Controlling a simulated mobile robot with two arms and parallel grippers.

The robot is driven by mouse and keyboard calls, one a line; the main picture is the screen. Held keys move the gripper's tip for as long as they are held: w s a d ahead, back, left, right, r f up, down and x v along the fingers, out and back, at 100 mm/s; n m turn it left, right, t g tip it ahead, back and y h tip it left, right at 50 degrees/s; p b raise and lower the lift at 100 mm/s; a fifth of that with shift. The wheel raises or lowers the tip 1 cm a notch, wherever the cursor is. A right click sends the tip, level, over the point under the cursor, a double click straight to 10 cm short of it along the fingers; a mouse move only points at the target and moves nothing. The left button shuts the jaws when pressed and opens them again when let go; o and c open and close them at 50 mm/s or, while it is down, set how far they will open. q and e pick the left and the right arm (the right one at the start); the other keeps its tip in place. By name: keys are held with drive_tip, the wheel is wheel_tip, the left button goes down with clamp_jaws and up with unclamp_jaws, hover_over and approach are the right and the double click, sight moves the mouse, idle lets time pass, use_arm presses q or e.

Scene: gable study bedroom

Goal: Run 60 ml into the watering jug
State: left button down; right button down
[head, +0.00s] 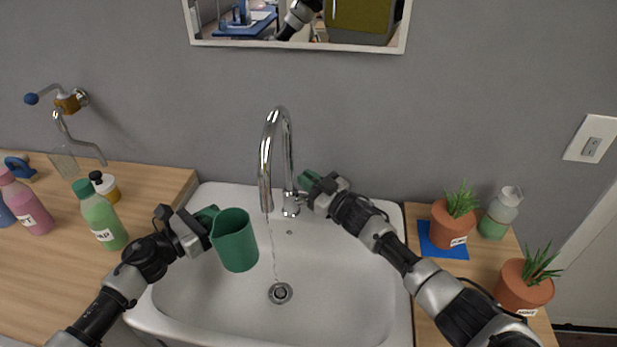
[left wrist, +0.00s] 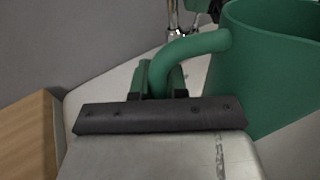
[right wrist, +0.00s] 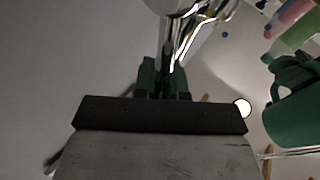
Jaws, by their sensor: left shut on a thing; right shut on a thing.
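The green watering jug (head: 234,241) is held over the sink (head: 330,290), left of the faucet. My left gripper (head: 207,217) is shut on its handle, which shows between the fingers in the left wrist view (left wrist: 190,45). The chrome faucet (head: 270,150) has a thin stream of water (head: 272,250) falling from its spout to the drain (head: 280,293). The stream passes just right of the jug, apart from it. My right gripper (head: 311,182) is shut at the right side of the faucet, on its lever (right wrist: 167,58). The jug's inside is hidden.
On the left counter stand a green bottle (head: 100,215), a pink bottle (head: 27,205), a small bottle with a black cap (head: 104,186) and a glass (head: 64,162). A wall tap (head: 70,115) is at left.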

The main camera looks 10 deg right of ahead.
drive_tip(key=c, duration=1.2)
unclamp_jaws()
drive_tip(key=shift+o, duration=0.2)
drive_tip(key=v, duration=1.2)
drive_tip(key=shift+f, duration=0.1)
